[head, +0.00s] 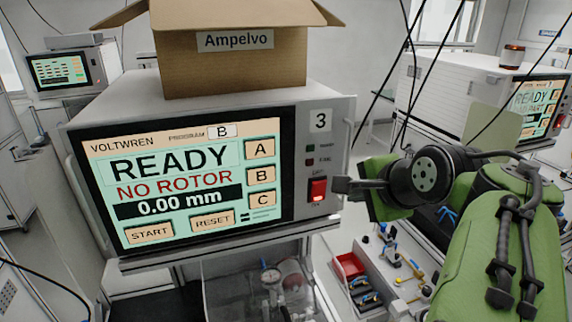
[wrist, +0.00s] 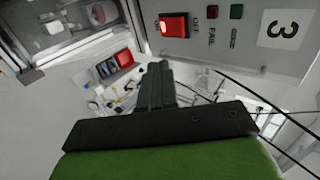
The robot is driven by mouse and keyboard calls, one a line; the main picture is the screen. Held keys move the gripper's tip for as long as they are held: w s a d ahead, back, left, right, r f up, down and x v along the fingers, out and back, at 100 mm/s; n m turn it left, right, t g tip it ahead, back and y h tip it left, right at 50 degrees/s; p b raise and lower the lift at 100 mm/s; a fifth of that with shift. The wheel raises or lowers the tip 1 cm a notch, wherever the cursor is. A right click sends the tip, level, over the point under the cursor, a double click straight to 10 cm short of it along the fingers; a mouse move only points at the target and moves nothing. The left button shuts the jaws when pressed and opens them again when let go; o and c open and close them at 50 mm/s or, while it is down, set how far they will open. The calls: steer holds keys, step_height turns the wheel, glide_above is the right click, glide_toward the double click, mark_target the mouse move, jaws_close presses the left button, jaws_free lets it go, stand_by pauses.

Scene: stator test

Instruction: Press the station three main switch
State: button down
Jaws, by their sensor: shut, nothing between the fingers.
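The station three machine (head: 325,230) shows a screen reading READY, NO ROTOR and 0.00 mm, with a "3" label at its upper right. Its red main switch (head: 317,190) sits on the front panel below two small lamps, and its lower part glows. In the wrist view the switch (wrist: 173,25) appears upside down at the top, lit at one end. My gripper (head: 340,185) is shut and empty, just right of the switch in the head view. In the wrist view the shut fingers (wrist: 158,70) point toward the panel below the switch, with a visible gap to it.
A cardboard box (head: 235,60) labelled Ampelvo stands on the machine. A red bin (head: 348,267) and small tools lie on a bench at lower right. Another machine (head: 490,95) stands at right, and one (head: 65,68) at far left. Dark cables hang behind my gripper.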

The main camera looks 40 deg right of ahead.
steer(key=s+a, duration=0.1)
steer(key=s, duration=0.1)
glide_toward(320, 191)
steer(key=x, duration=0.5)
steer(key=shift+f, duration=0.25)
steer(key=shift+w+d, duration=0.1)
steer(key=shift+w, duration=0.2)
